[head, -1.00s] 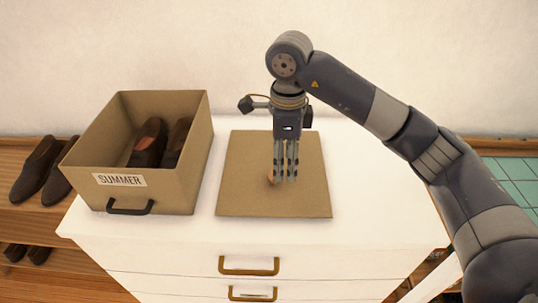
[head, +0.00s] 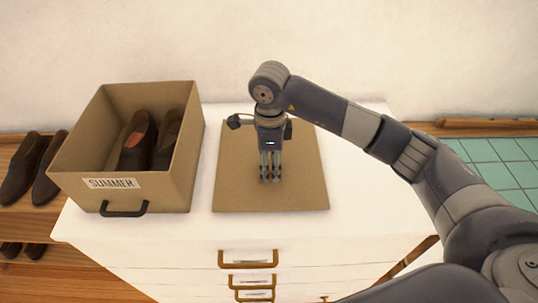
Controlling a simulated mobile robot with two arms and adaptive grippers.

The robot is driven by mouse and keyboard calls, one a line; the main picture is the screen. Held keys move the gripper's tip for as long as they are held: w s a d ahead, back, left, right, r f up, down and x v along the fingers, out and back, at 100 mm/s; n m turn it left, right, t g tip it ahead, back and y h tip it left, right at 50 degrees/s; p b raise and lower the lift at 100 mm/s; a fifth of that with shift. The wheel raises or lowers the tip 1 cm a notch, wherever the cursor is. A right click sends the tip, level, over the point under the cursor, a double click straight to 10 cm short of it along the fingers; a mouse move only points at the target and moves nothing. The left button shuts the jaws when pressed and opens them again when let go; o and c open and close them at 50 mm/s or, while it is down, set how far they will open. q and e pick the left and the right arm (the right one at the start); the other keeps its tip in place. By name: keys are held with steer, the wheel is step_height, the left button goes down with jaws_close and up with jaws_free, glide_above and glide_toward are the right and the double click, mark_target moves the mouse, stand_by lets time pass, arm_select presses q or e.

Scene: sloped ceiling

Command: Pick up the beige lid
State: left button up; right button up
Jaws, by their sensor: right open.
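The beige lid (head: 235,185) lies flat on top of the white dresser, right of the box. My right gripper (head: 270,180) points straight down over the middle of the lid and hides part of it, including whatever lies directly behind the fingers. Its fingers look close together in this view but are open, with nothing seen between them. I cannot tell whether the fingertips touch the lid. My left gripper is not in view.
A beige box (head: 181,187) labelled SUMMER, with shoes (head: 138,143) inside and a black handle, stands left of the lid. The white dresser (head: 205,235) has free room in front of and right of the lid. More shoes (head: 48,175) sit on a wooden shelf at left.

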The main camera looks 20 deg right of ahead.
steer(key=shift+f, duration=0.95)
jaws_close()
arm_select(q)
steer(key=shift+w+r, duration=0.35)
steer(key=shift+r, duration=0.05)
